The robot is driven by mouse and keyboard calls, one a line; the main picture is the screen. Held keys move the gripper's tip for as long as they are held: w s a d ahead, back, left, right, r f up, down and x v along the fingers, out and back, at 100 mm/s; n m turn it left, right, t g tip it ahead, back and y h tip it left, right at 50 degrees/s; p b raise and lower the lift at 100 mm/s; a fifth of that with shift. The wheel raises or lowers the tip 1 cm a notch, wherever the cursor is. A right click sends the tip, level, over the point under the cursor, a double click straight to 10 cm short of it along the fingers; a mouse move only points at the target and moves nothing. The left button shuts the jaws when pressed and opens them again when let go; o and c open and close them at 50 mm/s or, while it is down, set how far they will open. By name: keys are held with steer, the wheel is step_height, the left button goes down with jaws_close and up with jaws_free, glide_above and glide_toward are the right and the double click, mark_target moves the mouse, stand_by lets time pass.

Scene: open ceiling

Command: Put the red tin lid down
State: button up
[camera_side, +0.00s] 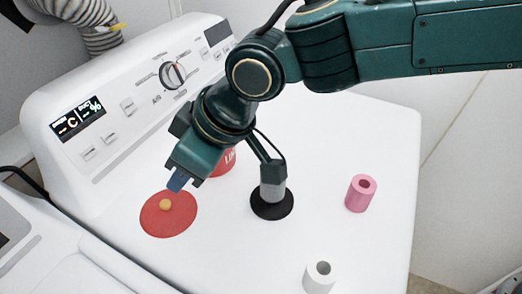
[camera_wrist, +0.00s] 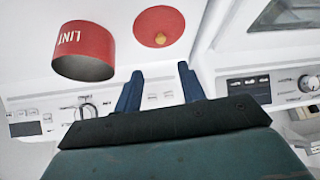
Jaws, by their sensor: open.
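The red tin lid (camera_side: 180,218) is a flat red disc with a small tan knob (camera_side: 166,204). It appears to lie flat on the white machine top, knob up. In the wrist view, the lid (camera_wrist: 150,18) is at the top, beyond my fingertips. My gripper (camera_side: 177,181) is just above and beside the knob; in the wrist view, my gripper (camera_wrist: 160,70) has its two blue fingers apart with nothing between them. The red tin marked LINT (camera_side: 222,162) stands behind my gripper, partly hidden; in the wrist view, the tin (camera_wrist: 85,45) shows its open mouth.
A pink hollow cylinder (camera_side: 360,194) stands at the right, and a white one (camera_side: 319,276) at the front. A black disc (camera_side: 272,211) is below a grey cylinder near my wrist. The control panel (camera_side: 130,100) rises at the back left. The white top (camera_side: 230,250) has clear room.

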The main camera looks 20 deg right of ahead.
steer(key=d+r+m+t+h, duration=0.1)
steer(key=d+r+m, duration=0.3)
steer(key=d, duration=1.1)
steer(key=d+r+m+t+h, duration=0.1)
steer(key=d+r, duration=0.5)
steer(key=d, duration=0.8)
steer(key=s+d+f+m+h, duration=0.1)
steer(key=s+d+f+m, duration=0.1)
steer(key=s+d, duration=0.7)
steer(key=s+d+f+m+h, duration=0.2)
steer(key=s+d+f+m, duration=0.1)
steer(key=s+d, duration=0.7)
steer(key=shift+s+d+m, duration=0.2)
steer(key=shift+d+m, duration=0.2)
steer(key=shift+d, duration=0.15)
